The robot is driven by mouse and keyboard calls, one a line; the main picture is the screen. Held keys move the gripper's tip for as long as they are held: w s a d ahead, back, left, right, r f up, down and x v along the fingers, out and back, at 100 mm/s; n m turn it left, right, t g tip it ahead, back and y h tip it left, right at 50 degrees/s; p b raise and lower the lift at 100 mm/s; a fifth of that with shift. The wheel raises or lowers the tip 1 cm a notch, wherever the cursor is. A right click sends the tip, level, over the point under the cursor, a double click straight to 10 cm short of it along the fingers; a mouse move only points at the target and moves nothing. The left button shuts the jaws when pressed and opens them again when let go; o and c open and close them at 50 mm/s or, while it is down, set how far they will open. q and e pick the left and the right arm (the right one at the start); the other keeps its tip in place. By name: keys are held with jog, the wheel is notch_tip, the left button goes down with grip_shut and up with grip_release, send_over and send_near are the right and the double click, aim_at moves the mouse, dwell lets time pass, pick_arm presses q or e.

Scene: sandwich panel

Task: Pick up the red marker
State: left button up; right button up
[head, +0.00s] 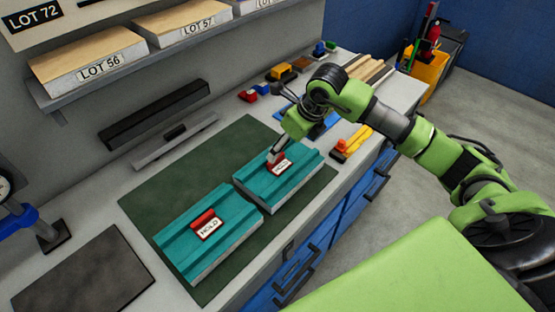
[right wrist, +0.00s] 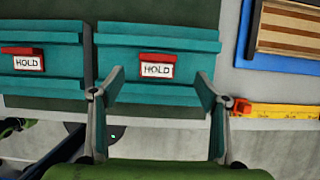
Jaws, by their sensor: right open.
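Two teal panels lie side by side on a dark green mat (head: 150,200). The left panel (head: 180,242) carries a red marker (head: 203,217) with a white HOLD label; it also shows at the left in the right wrist view (right wrist: 22,50). The right panel (head: 305,168) carries another red marker (right wrist: 157,57) with a HOLD label. In the head view this marker (head: 279,170) is partly hidden by my right gripper (head: 276,157). In the right wrist view my right gripper (right wrist: 159,78) is open and empty, its fingers apart with the marker between them in the picture. My left gripper is out of view.
Small coloured parts (head: 283,72) and wood strips (head: 368,68) lie at the back. A dark pad (head: 85,275) lies front left. A shelf with lot-labelled boxes (head: 90,68) hangs above.

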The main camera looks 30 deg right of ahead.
aim_at(279, 164)
jog(key=shift+x, duration=1)
jog(key=shift+w+a+f+p, duration=0.15)
jog(key=shift+a+f+p, duration=0.1)
jog(key=shift+f+p, duration=0.3)
jog(key=p+x, duration=0.2)
jog(key=x, duration=0.1)
jog(key=shift+f, duration=0.3)
jog(key=shift+w+f, duration=0.1)
jog(key=shift+f, duration=0.35)
jog(key=c, duration=1.2)
